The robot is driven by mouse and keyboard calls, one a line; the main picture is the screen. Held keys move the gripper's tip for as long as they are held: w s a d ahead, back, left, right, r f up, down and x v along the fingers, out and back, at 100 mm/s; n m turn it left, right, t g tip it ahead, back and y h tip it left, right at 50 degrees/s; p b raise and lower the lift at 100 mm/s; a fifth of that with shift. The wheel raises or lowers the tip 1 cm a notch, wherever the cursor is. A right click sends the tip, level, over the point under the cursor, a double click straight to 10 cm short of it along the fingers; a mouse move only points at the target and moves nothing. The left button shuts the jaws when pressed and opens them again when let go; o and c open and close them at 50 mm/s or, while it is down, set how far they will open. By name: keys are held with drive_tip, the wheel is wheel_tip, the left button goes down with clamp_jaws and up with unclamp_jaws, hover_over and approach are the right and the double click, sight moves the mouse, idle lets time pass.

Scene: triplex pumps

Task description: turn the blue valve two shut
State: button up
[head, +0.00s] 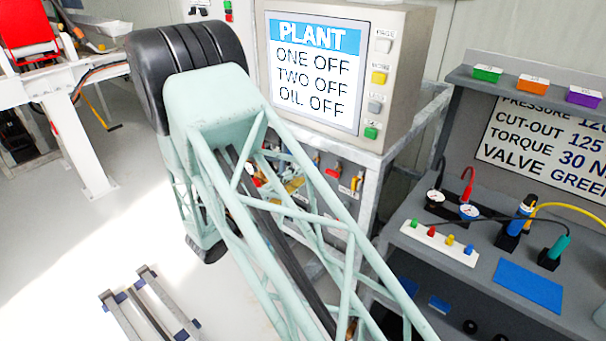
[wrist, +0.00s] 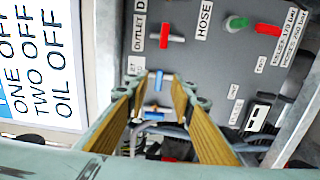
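A small blue valve handle (wrist: 158,80) shows in the wrist view on a grey panel, standing upright in the picture above a metal fitting. My gripper (wrist: 158,92) has two fingers with gold pads, spread apart on either side of the blue handle. A gap shows on both sides, and I see no contact. Whether the fingertips are level with the handle or short of it, I cannot tell. In the head view my green lattice arm covers much of the valve panel, and neither the gripper nor the blue handle shows clearly.
A red handle (wrist: 172,39) on the panel lies beyond the blue one, with a green knob (wrist: 237,23) to its right. The plant screen (head: 313,75) reads ONE OFF, TWO OFF, OIL OFF. A bench (head: 440,250) stands at right.

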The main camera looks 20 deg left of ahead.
drive_tip(key=shift+v, duration=2.5)
drive_tip(key=shift+d, duration=0.1)
